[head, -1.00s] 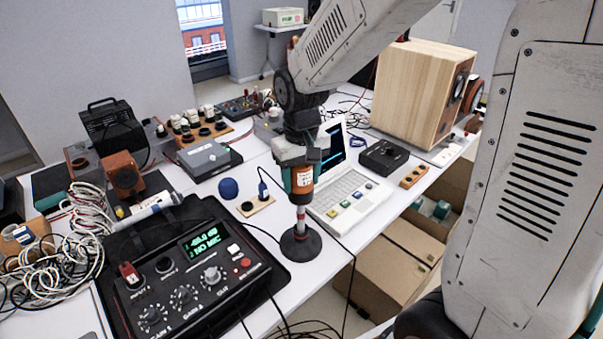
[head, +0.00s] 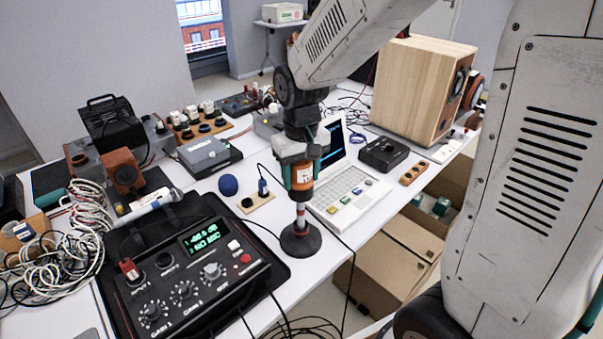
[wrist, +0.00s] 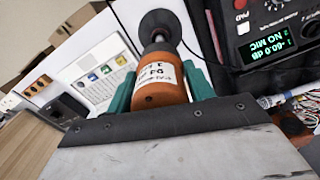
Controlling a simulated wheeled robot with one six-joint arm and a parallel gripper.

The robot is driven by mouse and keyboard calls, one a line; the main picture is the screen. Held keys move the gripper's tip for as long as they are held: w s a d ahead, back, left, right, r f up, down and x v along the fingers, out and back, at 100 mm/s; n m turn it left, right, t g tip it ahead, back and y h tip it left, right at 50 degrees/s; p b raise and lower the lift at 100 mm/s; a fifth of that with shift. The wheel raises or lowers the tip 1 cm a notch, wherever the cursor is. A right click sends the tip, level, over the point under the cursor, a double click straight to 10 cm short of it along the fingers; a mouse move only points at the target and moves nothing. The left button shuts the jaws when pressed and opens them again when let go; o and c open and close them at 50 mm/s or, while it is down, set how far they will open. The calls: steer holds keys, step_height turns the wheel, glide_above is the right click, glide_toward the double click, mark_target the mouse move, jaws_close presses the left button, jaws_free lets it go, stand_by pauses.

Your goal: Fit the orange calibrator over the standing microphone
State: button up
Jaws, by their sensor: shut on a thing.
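The orange calibrator (head: 302,176) with a white label is held upright between the teal fingers of my gripper (head: 301,170). The wrist view also shows the calibrator (wrist: 160,92), with a finger of my gripper (wrist: 161,76) on each side. The microphone (head: 300,216), banded red and white, stands upright on a round dark base (head: 301,240) directly below the calibrator. The calibrator's lower end meets or covers the microphone's top; I cannot tell how far down it sits. The wrist view shows the dark base (wrist: 160,24) just beyond the calibrator.
A black console (head: 190,283) at front left shows "NO MIC" on its green display. A laptop (head: 342,197) lies close on the right. A wooden speaker (head: 412,88) stands behind right.

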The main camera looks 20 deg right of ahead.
mark_target(303, 162)
steer(key=shift+f, duration=0.5)
stand_by(0.3)
steer(key=o, duration=1.3)
steer(key=shift+c, duration=0.2)
step_height(303, 162, up, 8)
steer(key=shift+f, duration=0.1)
steer(key=shift+s+f, duration=0.15)
steer(key=shift+s, duration=0.2)
steer(key=s+d+r, duration=0.1)
steer(key=s+r, duration=0.1)
steer(key=s, duration=0.8)
steer(key=s+d+r+t, duration=0.1)
steer(key=s+d+r, duration=0.1)
steer(key=s, duration=0.9)
steer(key=shift+r+m, duration=0.3)
steer(key=shift+r, duration=0.35)
